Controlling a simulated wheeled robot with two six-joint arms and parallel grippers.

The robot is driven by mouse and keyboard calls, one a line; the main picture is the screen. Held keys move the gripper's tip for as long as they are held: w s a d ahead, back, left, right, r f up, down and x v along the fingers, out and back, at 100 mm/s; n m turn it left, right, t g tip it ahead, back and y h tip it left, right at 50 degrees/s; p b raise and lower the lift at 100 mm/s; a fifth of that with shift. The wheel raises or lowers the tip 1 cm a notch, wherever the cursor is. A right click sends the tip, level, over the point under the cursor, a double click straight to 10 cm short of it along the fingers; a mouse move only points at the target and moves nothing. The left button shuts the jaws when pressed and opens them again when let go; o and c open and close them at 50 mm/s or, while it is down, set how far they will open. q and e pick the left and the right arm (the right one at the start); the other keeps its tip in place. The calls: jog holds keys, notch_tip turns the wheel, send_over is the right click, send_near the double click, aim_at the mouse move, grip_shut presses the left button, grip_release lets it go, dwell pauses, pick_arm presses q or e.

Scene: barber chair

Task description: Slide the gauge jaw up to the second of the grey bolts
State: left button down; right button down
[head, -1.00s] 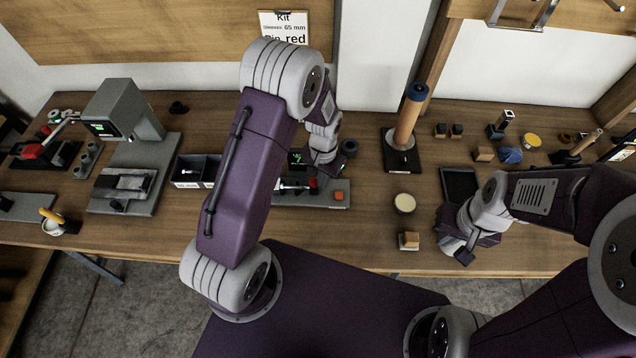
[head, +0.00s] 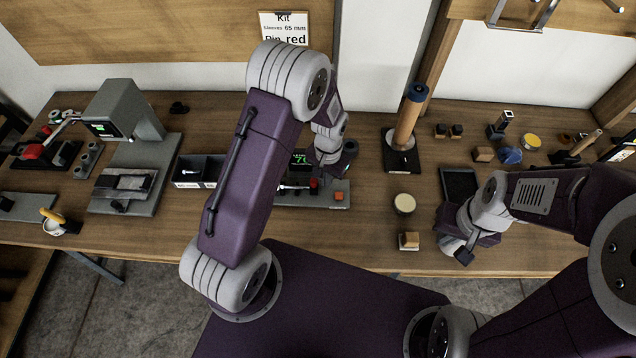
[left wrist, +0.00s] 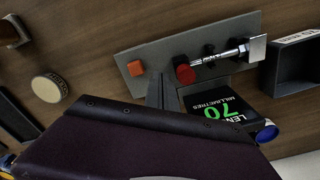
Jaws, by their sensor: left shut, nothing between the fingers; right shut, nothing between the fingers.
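The length gauge has a grey base (head: 325,201), which also shows in the left wrist view (left wrist: 137,52). Its dark display (left wrist: 215,110) reads 70 in green. A silvery bolt (left wrist: 226,53) lies along the gauge, one end at a pale end block (left wrist: 257,48). A red-ended part (left wrist: 184,69), apparently the sliding jaw, stands at the bolt's other end; whether they touch is unclear. My left gripper (head: 321,172) is shut and empty; its dark fingers (left wrist: 163,92) are close beside the red part, contact unclear. My right gripper (head: 463,252) is shut and empty over the table's front right.
An orange button (head: 339,196) is on the gauge base. A dark divided bin (head: 200,171) stands left of the gauge. A round pale-topped piece (head: 404,203) and a small wooden block (head: 409,241) stand to the right. A post on a black base (head: 401,158) rises behind.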

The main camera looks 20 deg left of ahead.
notch_tip(320, 180, up, 7)
jog(key=p, duration=0.7)
